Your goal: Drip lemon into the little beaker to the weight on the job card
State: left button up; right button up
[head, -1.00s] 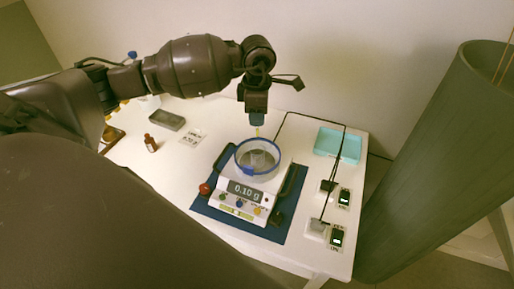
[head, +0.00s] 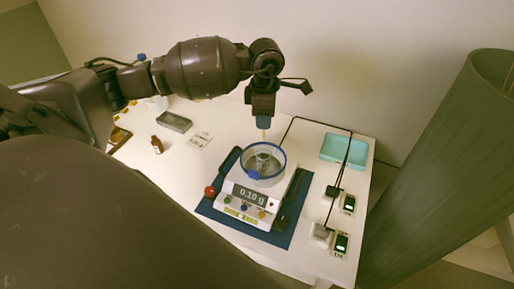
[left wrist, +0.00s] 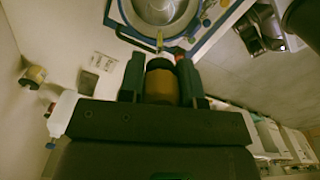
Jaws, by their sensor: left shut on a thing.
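My left gripper (head: 264,122) points down above the balance (head: 247,203). It is shut on an amber bottle (left wrist: 160,86), which shows between the fingers in the left wrist view; its narrow tip points at the round dish. In the head view a thin yellowish tip (head: 264,135) hangs under the fingers, apart from what is below. The little clear beaker (head: 264,158) stands inside the blue-rimmed round shield (head: 245,174) on the balance. The display (head: 250,194) reads 0.10 g. A white card (head: 200,141) lies on the table; its print is too small to read surely. My right gripper is not in view.
The balance sits on a blue mat (head: 283,238). A small brown bottle (head: 157,145) and a grey block-like tray (head: 174,122) stand to the left. A teal tray (head: 332,161) is at the back right. Black cables run to switch boxes (head: 341,243) at the right edge.

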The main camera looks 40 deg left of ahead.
aim_at(264, 137)
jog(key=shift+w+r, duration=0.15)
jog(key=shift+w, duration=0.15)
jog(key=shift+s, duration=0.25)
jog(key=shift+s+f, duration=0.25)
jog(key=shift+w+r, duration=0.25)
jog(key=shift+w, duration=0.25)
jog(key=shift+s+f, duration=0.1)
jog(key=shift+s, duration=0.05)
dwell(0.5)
pick_arm(q)
jog(key=shift+f, duration=0.25)
jog(key=shift+f+b, duration=1.45)
jog(key=shift+f, duration=0.35)
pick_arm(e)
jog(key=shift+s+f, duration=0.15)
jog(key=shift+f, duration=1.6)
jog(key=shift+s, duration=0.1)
